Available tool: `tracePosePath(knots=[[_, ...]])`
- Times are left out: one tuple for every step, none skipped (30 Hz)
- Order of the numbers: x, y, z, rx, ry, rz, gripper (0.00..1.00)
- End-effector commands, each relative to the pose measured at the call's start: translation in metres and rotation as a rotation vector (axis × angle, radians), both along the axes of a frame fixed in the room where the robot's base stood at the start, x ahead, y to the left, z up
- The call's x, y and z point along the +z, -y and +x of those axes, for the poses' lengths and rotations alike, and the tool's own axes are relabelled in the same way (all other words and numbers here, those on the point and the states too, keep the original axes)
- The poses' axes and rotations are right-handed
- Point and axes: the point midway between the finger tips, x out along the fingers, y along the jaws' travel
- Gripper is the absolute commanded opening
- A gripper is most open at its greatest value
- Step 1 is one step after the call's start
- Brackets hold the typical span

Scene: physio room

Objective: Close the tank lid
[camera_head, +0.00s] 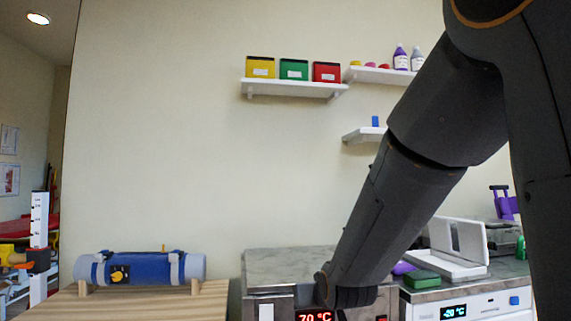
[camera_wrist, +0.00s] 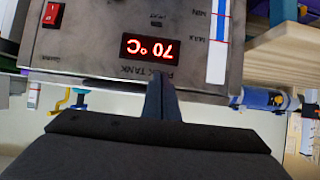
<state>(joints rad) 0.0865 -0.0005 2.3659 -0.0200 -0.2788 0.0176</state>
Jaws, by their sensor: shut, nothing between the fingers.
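The pack tank (camera_head: 280,307) stands at the bottom centre of the head view, with a red 70 °C display (camera_head: 315,316) on its front. Its top (camera_head: 285,262) looks like a flat grey metal surface. I cannot tell how the lid stands, as my arm covers the right part. In the wrist view the tank front (camera_wrist: 95,45) appears upside down, with its display (camera_wrist: 150,49) and red switch (camera_wrist: 53,14). My gripper (camera_wrist: 158,84) is shut and empty, in front of the panel near the tank's top edge. Contact is unclear. The head view hides the fingers.
A blue roll with grey straps (camera_head: 140,268) lies on a wooden stand (camera_head: 200,300) left of the tank. A white unit with a -20 °C display (camera_head: 453,312) stands right, carrying an open white box (camera_head: 460,250) and a green block (camera_head: 423,279). Shelves (camera_head: 295,89) hang behind.

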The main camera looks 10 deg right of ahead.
Motion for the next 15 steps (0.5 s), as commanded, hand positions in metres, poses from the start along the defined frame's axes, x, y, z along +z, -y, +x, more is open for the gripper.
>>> tracePosePath(knots=[[0.002,0.000,-0.002,0.000,0.000,0.000,0.00],[0.003,0.000,-0.004,0.000,0.001,0.000,0.00],[0.006,-0.001,-0.008,0.000,0.001,0.000,0.00],[0.008,-0.001,-0.011,0.000,0.001,0.000,0.00],[0.010,-0.001,-0.015,0.000,0.002,0.000,0.00],[0.014,-0.002,-0.020,0.000,0.003,0.000,0.00],[0.015,-0.002,-0.024,0.000,0.002,0.000,0.00],[0.018,-0.002,-0.028,0.000,0.002,0.000,0.00],[0.021,-0.002,-0.034,0.000,0.002,0.000,0.00],[0.023,-0.003,-0.038,-0.001,0.001,-0.001,0.00],[0.025,-0.003,-0.042,-0.001,0.000,0.000,0.00],[0.027,-0.003,-0.047,-0.001,0.000,0.000,0.00],[0.030,-0.003,-0.050,-0.001,0.000,0.000,0.00],[0.031,-0.003,-0.053,-0.001,0.001,-0.001,0.00],[0.032,-0.004,-0.056,-0.001,-0.001,0.000,0.00]])
